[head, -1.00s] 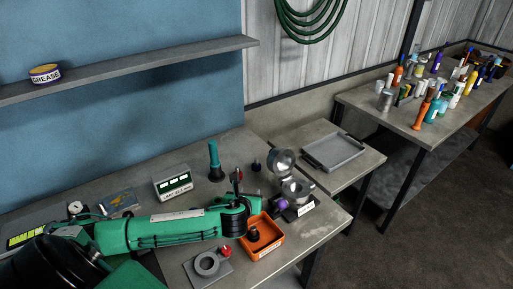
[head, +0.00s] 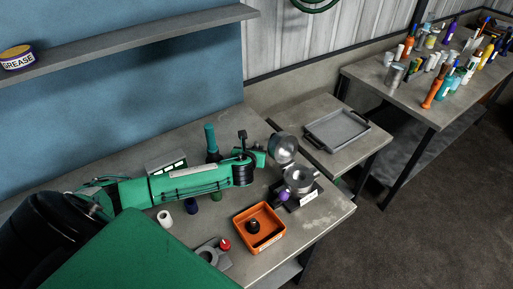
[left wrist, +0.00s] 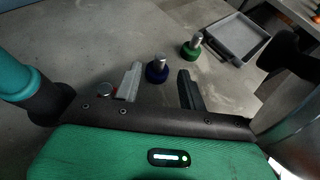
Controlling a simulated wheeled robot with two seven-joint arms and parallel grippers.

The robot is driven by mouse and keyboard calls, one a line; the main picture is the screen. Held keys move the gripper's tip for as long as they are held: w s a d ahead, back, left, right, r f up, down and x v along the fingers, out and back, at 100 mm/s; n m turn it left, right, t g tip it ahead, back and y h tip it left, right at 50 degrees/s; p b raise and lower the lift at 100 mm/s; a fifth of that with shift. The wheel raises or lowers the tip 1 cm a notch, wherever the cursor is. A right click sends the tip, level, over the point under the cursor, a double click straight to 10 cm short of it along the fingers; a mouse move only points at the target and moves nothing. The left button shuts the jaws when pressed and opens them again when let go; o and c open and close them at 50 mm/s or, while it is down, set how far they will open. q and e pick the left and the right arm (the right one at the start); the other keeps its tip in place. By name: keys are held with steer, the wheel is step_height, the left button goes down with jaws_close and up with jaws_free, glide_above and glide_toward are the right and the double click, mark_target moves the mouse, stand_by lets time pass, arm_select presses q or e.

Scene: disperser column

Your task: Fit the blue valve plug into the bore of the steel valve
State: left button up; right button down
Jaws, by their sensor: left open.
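The blue valve plug (left wrist: 157,72), a dark blue knob with a pale metal stem, stands upright on the bench in the left wrist view. My left gripper (left wrist: 159,69) is open, its two fingers appearing either side of the plug; whether they reach its depth I cannot tell. In the head view my left gripper (head: 259,157) is over the back of the bench and the plug is hidden there. The steel valve (head: 299,180), an open round metal body with a purple knob, stands right of the gripper. Its blurred side shows at the right of the left wrist view (left wrist: 293,130).
A green plug (left wrist: 192,48) stands beyond the blue one; a red-topped part (left wrist: 106,90) is by the left finger. A teal-handled tool (head: 210,138) stands behind my arm. An orange bin (head: 259,228) holds a black part. A grey tray (head: 337,129) lies on the side table.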

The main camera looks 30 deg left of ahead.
mark_target(256, 145)
arm_select(q)
steer(key=shift+w+a+f, duration=0.1)
steer(key=shift+w, duration=0.1)
steer(key=shift+w+f+p, duration=0.1)
steer(key=shift+w+p, duration=0.1)
steer(key=shift+p, duration=0.1)
steer(key=x, duration=0.1)
steer(key=p+x, duration=0.1)
steer(key=x, duration=0.1)
steer(key=shift+s+f, duration=0.1)
steer(key=shift+f, duration=0.2)
steer(key=shift+x, duration=0.75)
arm_select(e)
steer(key=shift+s+a+r, duration=0.1)
steer(key=shift+s+r, duration=0.05)
steer(key=shift+r, duration=0.35)
steer(key=shift+s+a+r, duration=0.1)
steer(key=shift+r, duration=0.35)
arm_select(q)
steer(key=shift+c, duration=0.4)
jaws_close()
arm_select(e)
steer(key=shift+w, duration=0.1)
